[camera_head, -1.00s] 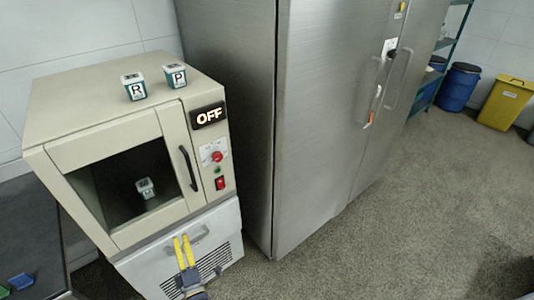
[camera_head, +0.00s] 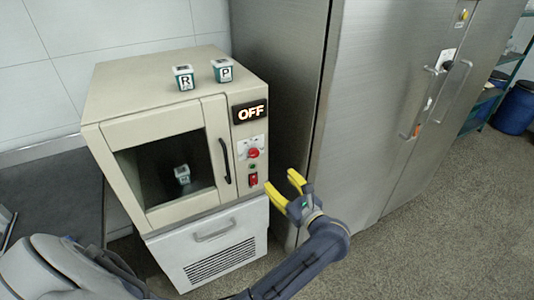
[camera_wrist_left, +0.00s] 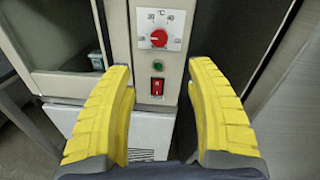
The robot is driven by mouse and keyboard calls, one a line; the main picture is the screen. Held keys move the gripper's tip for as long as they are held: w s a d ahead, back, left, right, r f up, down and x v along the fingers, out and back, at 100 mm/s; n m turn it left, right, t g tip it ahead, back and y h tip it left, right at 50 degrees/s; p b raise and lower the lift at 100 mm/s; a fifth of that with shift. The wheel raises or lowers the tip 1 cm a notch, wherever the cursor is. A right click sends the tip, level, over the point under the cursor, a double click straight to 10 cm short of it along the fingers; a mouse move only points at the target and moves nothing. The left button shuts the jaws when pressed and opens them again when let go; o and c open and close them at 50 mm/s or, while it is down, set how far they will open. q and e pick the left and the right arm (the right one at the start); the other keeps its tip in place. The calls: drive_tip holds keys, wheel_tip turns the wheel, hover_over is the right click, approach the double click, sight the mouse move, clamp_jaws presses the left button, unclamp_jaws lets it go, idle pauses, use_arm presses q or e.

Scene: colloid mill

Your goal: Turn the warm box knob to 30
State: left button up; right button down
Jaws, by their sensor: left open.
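The warm box (camera_head: 160,120) is a beige cabinet with a dark window door and a display reading OFF (camera_head: 250,112). Its red temperature knob (camera_head: 253,153) sits on a white dial plate below the display. In the left wrist view the knob (camera_wrist_left: 159,38) is at top centre, with scale numbers 30 and 40 above it. My left gripper (camera_head: 280,186) has yellow fingers, is open and empty, and is below and to the right of the knob, apart from it. In the wrist view the fingers frame the panel below the knob. My right gripper is not in view.
A green button (camera_wrist_left: 156,64) and a red switch (camera_wrist_left: 157,87) lie below the knob. A black door handle (camera_head: 225,160) is left of the panel. A steel cabinet (camera_head: 390,90) is close on the right.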

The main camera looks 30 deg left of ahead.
sight(255, 155)
use_arm(q)
drive_tip(key=x, duration=1.7)
clamp_jaws()
